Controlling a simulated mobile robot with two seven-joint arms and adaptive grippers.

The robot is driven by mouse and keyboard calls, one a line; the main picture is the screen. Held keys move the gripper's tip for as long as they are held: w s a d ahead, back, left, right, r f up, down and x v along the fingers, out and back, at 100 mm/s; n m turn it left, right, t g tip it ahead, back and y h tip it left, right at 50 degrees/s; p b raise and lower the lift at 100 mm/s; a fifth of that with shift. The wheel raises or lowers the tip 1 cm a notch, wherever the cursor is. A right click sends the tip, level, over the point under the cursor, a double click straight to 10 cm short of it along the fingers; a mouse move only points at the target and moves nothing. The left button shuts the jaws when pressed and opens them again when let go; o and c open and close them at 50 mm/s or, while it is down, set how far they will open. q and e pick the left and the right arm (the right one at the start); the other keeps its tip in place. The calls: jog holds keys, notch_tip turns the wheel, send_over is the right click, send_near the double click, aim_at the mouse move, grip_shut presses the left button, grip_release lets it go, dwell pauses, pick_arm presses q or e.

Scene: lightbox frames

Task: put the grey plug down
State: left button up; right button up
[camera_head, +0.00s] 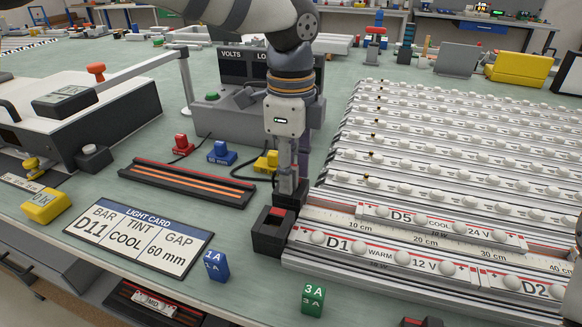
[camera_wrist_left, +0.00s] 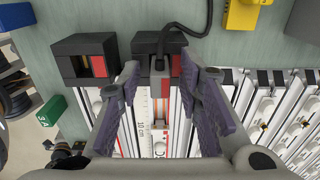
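The grey plug (camera_wrist_left: 159,66) shows in the left wrist view at a black end block (camera_wrist_left: 146,44) with a red face, and a dark cable runs up from it. My left gripper (camera_wrist_left: 163,80) is open, with one finger on each side of the plug and gaps beside it. In the head view my left gripper (camera_head: 288,187) points down over the near left end of the light bar rails, largely hiding the plug. Whether the plug is fully seated in the block cannot be told. My right gripper is not in view.
A second black block (camera_head: 270,232) stands close in front. Rails with light bars (camera_head: 430,215) fill the right. Behind is a grey meter box (camera_head: 235,125), with red, blue (camera_head: 221,153) and yellow connectors before it. A light card (camera_head: 140,238) and small blue and green blocks (camera_head: 312,298) lie near the front edge.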

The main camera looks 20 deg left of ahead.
pick_arm(q)
notch_tip(320, 180, up, 12)
jog(key=shift+r+p, duration=0.2)
jog(key=shift+p, duration=0.1)
dwell(0.3)
